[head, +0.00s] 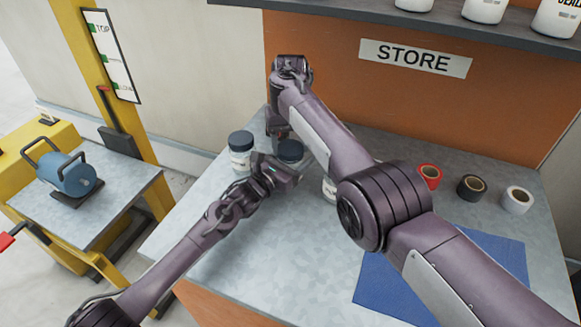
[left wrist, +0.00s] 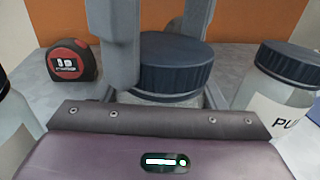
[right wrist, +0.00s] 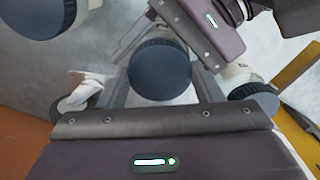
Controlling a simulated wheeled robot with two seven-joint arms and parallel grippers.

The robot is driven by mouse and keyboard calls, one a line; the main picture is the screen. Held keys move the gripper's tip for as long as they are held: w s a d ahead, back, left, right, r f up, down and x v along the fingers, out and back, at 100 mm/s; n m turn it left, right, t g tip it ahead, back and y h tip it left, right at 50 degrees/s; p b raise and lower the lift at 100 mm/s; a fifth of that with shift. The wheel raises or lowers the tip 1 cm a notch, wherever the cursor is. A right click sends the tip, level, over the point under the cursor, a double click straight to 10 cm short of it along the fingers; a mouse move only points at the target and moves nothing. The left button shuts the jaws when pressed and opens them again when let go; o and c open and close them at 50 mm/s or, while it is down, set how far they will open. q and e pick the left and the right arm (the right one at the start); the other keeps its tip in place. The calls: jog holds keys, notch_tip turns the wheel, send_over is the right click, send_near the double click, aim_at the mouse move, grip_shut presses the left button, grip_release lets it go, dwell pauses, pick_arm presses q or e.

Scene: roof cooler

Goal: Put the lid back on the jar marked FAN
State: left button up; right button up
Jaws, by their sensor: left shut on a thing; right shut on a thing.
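A jar (left wrist: 165,99) with a dark blue ribbed lid (left wrist: 172,66) stands in front of my left gripper; it also shows in the head view (head: 291,151). Its label is hidden, so FAN cannot be read. My left gripper (head: 284,168) is shut on the jar's body from the front, below the lid. My right gripper (head: 282,132) reaches down from above and is shut on the lid, with a finger on each side. The right wrist view shows the lid's top (right wrist: 160,70) between its fingers. The lid sits over the jar's mouth; whether it is fully seated cannot be told.
Another lidded jar (head: 241,154) stands close on the left. A jar whose label begins "PU" (left wrist: 290,78) stands close on the right. A red and black tape measure (left wrist: 72,60) lies behind. Tape rolls (head: 471,188) and a blue mat (head: 400,283) occupy the bench's right.

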jog(key=o, duration=1.1)
jog(key=shift+r, duration=2.25)
jog(key=shift+c, duration=0.4)
